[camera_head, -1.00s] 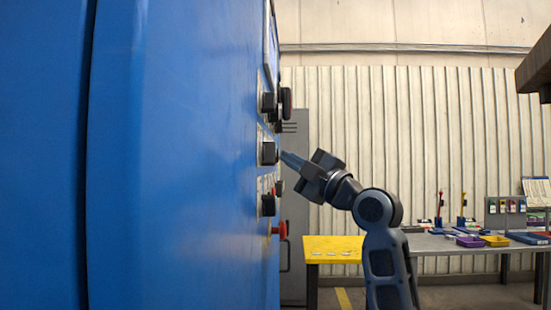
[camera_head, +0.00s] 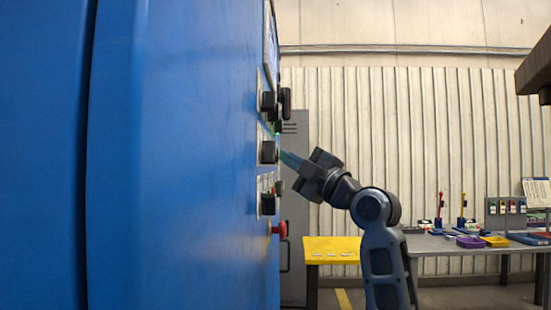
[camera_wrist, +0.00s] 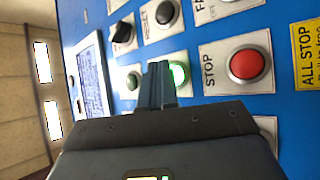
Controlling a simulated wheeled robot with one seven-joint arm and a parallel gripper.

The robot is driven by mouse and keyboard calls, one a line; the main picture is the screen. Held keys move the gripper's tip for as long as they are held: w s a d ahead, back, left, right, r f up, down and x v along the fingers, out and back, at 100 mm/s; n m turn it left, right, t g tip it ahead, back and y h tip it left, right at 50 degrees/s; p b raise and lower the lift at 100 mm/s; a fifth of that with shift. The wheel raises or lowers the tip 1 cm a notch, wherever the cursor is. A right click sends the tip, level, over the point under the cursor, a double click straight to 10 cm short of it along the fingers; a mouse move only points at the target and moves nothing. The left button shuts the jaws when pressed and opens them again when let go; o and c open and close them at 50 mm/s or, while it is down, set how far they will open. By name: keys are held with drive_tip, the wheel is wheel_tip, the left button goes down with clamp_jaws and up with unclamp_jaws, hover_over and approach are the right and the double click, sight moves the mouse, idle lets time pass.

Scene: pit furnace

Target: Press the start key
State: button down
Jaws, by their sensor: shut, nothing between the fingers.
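A round key glowing green (camera_wrist: 179,74) shows in the wrist view on a light plate, left of the STOP key; its label is hidden by my gripper. My gripper (camera_wrist: 161,76) is shut and empty, its fingertips at the left edge of the green key and covering part of it. In the head view my gripper (camera_head: 283,156) reaches the front of the blue cabinet (camera_head: 190,150), and a green glow shows just above its tips. I cannot tell whether the tips press the key or only hover against it.
A red STOP key (camera_wrist: 245,65) sits right of the green key, with a yellow ALL STOP label (camera_wrist: 307,55) beyond. Black RESET key (camera_wrist: 167,14), a black knob (camera_wrist: 122,32) and a screen (camera_wrist: 92,75) are close by. A yellow table (camera_head: 332,244) stands behind.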

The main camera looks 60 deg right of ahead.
drive_tip(key=shift+s+d+b, duration=0.3)
drive_tip(key=shift+s+b, duration=0.05)
drive_tip(key=shift+s, duration=0.2)
drive_tip(key=shift+s+d+b, duration=0.4)
drive_tip(key=shift+s, duration=0.35)
drive_tip(key=shift+s+d+b, duration=0.4)
drive_tip(key=shift+s+d, duration=0.05)
drive_tip(key=shift+s, duration=0.25)
drive_tip(key=shift+s+d+b, duration=0.4)
drive_tip(key=shift+s, duration=0.35)
